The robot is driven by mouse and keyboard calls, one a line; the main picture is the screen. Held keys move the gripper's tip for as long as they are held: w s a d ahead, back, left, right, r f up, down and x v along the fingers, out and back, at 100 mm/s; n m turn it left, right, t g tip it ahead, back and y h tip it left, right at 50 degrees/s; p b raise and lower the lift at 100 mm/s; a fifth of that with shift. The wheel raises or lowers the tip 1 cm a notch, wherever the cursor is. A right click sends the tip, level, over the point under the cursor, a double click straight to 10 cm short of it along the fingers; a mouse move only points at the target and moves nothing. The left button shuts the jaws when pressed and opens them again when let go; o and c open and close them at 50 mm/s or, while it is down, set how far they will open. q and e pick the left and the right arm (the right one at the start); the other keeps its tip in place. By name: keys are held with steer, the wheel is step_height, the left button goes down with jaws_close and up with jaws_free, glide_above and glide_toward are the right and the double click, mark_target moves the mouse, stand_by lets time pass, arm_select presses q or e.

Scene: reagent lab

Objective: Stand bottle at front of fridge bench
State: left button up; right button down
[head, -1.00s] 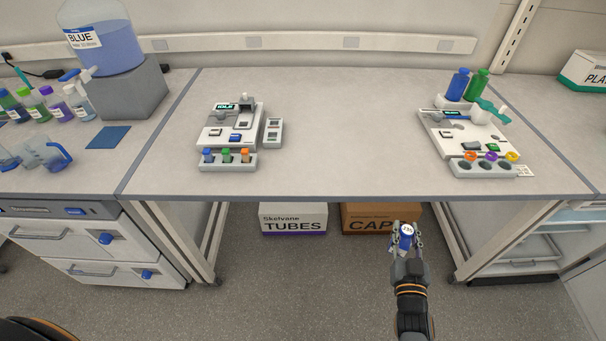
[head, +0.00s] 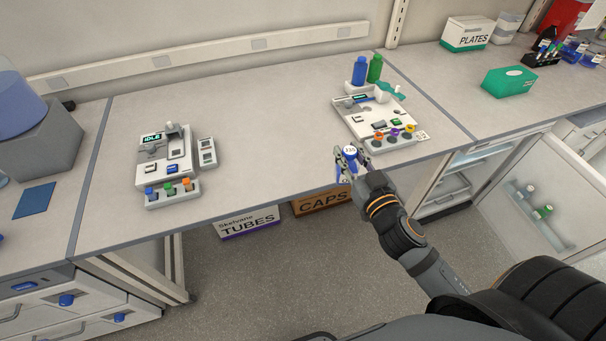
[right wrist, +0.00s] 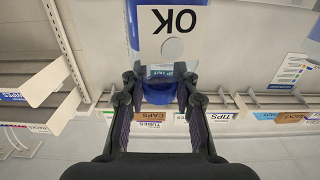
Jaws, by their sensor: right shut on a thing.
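My right gripper (head: 352,166) is shut on a small bottle with a round white numbered top (head: 350,151) and some blue on it. In the head view it is at the front edge of the middle bench, just in front of the right-hand device. In the right wrist view the blue part of the bottle (right wrist: 166,87) sits between the two dark fingers. The bench on the right (head: 440,70), with an open fridge under it, is beyond and to the right of my gripper. My left gripper is not in view.
The fridge door (head: 540,190) stands open below. A device with bottles and coloured caps (head: 350,122) stands near my gripper.

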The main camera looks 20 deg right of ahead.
steer(key=w+a+f, duration=0.2)
steer(key=w+f, duration=0.2)
steer(key=w+a+f+p, duration=0.1)
steer(key=w+a+f, duration=0.2)
steer(key=w+f, duration=0.1)
steer(key=w+a+f, duration=0.2)
steer(key=w+f, duration=0.2)
steer(key=f, duration=0.1)
steer(key=shift+a+f+p, duration=0.1)
steer(key=shift+a+p, duration=0.1)
steer(key=shift+p, duration=0.1)
steer(key=shift+s, duration=0.1)
steer(key=c, duration=1)
jaws_free()
